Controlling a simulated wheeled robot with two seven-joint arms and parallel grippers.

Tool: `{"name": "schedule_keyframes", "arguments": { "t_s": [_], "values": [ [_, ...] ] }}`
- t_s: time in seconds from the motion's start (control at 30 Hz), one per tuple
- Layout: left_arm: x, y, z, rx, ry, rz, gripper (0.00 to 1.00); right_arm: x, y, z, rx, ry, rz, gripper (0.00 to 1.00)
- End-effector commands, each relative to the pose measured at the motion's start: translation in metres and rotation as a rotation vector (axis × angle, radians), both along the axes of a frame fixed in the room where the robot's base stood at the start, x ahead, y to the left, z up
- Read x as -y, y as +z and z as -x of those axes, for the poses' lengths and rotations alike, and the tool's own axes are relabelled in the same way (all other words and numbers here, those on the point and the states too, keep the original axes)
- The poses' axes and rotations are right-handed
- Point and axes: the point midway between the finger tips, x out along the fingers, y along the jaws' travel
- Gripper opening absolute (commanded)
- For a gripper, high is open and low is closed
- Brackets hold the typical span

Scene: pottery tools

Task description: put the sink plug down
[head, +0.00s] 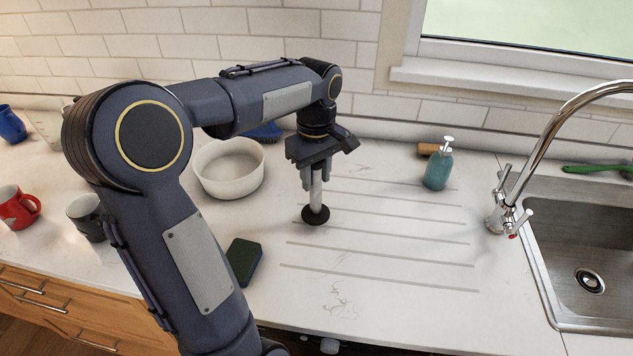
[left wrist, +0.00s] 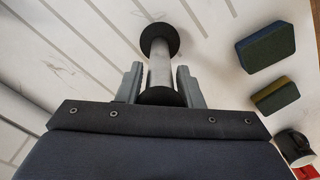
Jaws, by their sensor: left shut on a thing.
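The sink plug (head: 316,193) is a pale grey stem with a black disc at its lower end, held upright over the grooved drainboard of the counter. My left gripper (head: 316,180) points down and is shut on the upper part of the stem. In the left wrist view, the plug (left wrist: 160,70) sits between the two fingers of my left gripper (left wrist: 159,80), with a black end near the palm and the black disc beyond the fingertips. I cannot tell whether the disc touches the counter. My right gripper is not in view.
A white bowl (head: 229,171) stands behind left, a dark green sponge (head: 243,262) in front left. A teal soap bottle (head: 438,168), the tap (head: 507,205) and the steel sink (head: 566,240) are to the right. The drainboard (head: 400,255) around the plug is clear.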

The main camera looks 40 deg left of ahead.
Motion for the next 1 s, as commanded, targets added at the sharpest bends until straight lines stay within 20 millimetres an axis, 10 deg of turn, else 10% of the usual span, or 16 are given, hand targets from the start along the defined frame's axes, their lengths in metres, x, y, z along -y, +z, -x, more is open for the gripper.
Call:
{"name": "schedule_keyframes", "arguments": {
  "t_s": [0.57, 0.6, 0.7, 1.0],
  "values": [
    [0.002, -0.028, 0.001, 0.000, -0.002, 0.002, 0.00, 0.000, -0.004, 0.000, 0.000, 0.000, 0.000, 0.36],
    [0.002, -0.027, 0.001, -0.001, -0.002, 0.002, 0.37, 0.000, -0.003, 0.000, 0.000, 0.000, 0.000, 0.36],
    [0.002, -0.027, 0.001, -0.002, -0.001, 0.002, 0.50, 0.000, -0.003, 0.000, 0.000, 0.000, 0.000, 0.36],
    [0.002, -0.027, 0.001, -0.001, -0.001, 0.002, 0.55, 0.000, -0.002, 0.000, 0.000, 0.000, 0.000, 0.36]
  ]
}}
